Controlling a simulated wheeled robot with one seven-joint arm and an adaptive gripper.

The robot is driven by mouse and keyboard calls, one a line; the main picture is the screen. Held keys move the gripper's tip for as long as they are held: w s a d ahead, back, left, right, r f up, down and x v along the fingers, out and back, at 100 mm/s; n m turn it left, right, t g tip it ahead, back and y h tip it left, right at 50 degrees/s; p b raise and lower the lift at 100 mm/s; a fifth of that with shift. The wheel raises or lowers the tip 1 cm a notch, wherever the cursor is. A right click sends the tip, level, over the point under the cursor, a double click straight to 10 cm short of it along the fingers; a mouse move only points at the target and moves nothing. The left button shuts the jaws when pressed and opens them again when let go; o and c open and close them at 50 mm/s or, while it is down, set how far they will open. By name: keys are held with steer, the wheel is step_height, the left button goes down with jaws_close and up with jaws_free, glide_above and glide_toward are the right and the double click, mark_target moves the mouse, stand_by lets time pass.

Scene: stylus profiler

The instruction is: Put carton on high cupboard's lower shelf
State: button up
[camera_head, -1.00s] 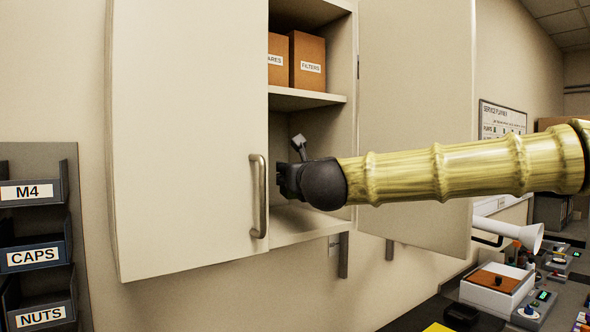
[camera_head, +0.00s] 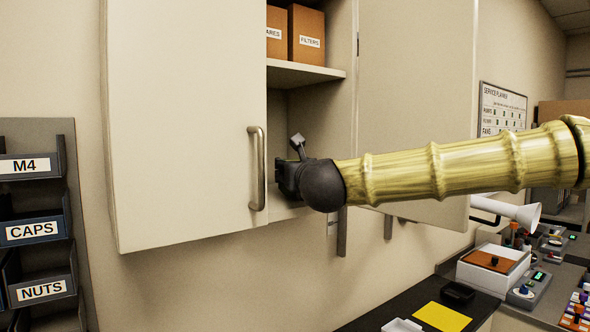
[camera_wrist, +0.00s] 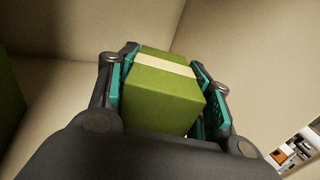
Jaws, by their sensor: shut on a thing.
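The carton (camera_wrist: 165,102) is a green box with a pale band, and in the wrist view it sits between the teal pads of my gripper (camera_wrist: 168,85). My gripper is shut on it. The lower shelf (camera_head: 285,214) is mostly hidden by my wrist and that door. The upper shelf (camera_head: 305,73) is above my gripper.
Two brown boxes, one labelled FILTERS (camera_head: 306,34), stand on the upper shelf. The right door (camera_head: 415,110) is open behind my arm. Labelled bins (camera_head: 35,231) hang at the left. A bench (camera_head: 375,318) with a yellow sheet (camera_head: 441,317) lies below.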

steer(key=shift+f+b, duration=0.6)
steer(key=shift+b, duration=0.05)
steer(key=o, duration=1.3)
steer(key=shift+s, duration=0.15)
